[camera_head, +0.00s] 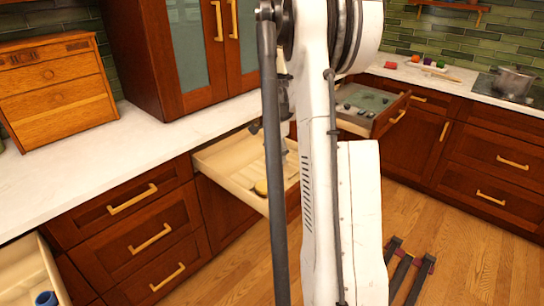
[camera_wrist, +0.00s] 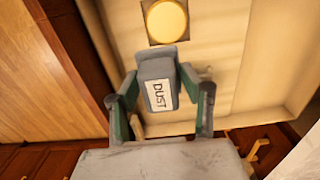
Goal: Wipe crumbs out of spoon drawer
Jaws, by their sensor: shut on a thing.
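My gripper (camera_wrist: 158,78) is shut on a dark grey block with a white label reading "DUST" (camera_wrist: 158,95). The block sits between the two fingers in the wrist view, over an open cream drawer (camera_wrist: 285,60). The same drawer (camera_head: 225,155) seems to be the one left of my arm in the head view. I cannot make out crumbs, nor whether the block touches the drawer.
Another open drawer (camera_head: 385,118) with small items stands behind my arm. A third open drawer (camera_head: 25,275) with blue things is at lower left. The white counter (camera_head: 100,160) carries a wooden box (camera_head: 55,95). A pot (camera_head: 512,82) stands on the hob at right.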

